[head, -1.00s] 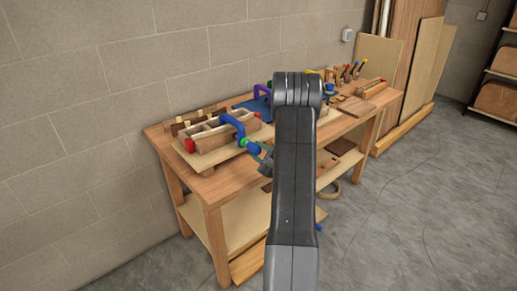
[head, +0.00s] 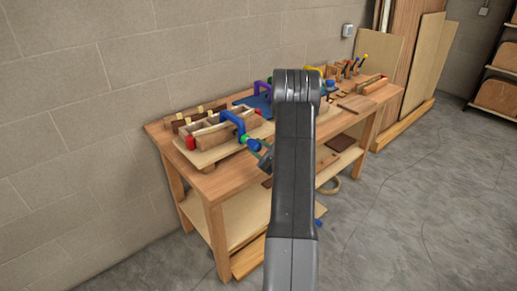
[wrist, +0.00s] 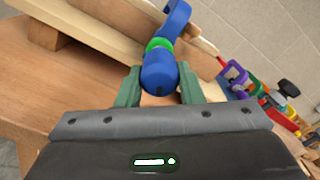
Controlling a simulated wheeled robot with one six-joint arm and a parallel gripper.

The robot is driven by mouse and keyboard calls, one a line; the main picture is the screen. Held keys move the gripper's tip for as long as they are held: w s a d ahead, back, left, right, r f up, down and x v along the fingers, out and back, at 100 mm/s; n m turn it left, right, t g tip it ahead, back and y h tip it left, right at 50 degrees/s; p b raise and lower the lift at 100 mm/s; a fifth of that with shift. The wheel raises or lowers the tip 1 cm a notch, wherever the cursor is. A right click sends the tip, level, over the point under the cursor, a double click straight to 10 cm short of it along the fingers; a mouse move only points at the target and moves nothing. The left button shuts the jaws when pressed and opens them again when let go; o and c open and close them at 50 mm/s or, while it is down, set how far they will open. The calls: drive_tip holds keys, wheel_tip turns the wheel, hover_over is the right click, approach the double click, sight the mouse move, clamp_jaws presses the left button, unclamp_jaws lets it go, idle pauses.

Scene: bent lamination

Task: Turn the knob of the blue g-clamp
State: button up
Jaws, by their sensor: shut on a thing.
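The blue g-clamp (head: 232,119) sits over the wooden lamination form near the left end of the workbench. Its blue knob (wrist: 159,72) with a green collar (wrist: 158,44) points toward me in the wrist view. My gripper (wrist: 160,88) has its two green fingers on either side of the knob and is shut on it. In the head view the knob (head: 253,146) shows at the left of my arm, and my gripper is partly hidden there.
The workbench (head: 225,182) stands against a block wall. A purple clamp (head: 262,89) stands farther along it. More clamps and tools (head: 355,68) stand at the far end. A red clamp part (head: 190,142) is at the form's left end. The floor to the right is open.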

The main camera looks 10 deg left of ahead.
drive_tip(key=o, duration=1)
drive_tip(key=shift+a, duration=0.3)
drive_tip(key=shift+d, duration=0.1)
drive_tip(key=shift+d, duration=0.1)
drive_tip(key=shift+s+d, duration=0.1)
drive_tip(key=shift+d, duration=0.1)
drive_tip(key=b+v, duration=0.2)
drive_tip(key=v, duration=1.1)
drive_tip(key=shift+s+b, duration=0.15)
drive_tip(key=shift+b, duration=0.15)
drive_tip(key=shift+a, duration=0.1)
drive_tip(key=p+x, duration=0.2)
drive_tip(key=x, duration=1.1)
drive_tip(key=shift+w+a+p, duration=0.15)
drive_tip(key=shift+w+p, duration=0.15)
drive_tip(key=shift+p, duration=0.05)
